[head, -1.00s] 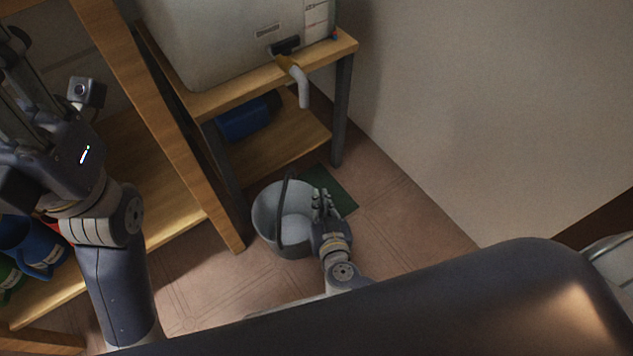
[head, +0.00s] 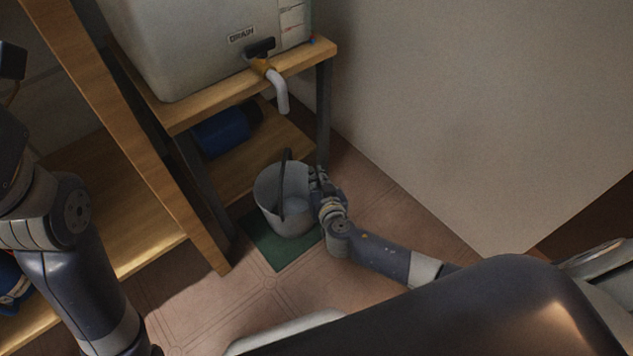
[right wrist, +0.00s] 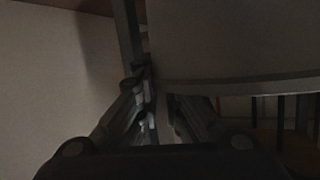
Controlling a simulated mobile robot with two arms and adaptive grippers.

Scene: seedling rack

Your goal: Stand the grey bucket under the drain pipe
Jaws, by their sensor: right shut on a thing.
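The grey bucket (head: 265,192) is upright, with its dark handle (head: 284,165) standing up. In the head view it overlaps the green mat (head: 272,250); I cannot tell whether it touches the mat or hangs just above it. My right gripper (head: 317,178) is shut on the bucket's right side near the rim. The bucket's pale wall (right wrist: 235,45) fills the upper right of the dark right wrist view.
The grey tank (head: 190,50), marked DRAIN, stands on a wooden shelf (head: 200,110) with dark legs (head: 324,115). A blue container (head: 222,133) lies on its lower board. A wooden rack (head: 150,150) is at left, a wall at right. Tiled floor in front is open.

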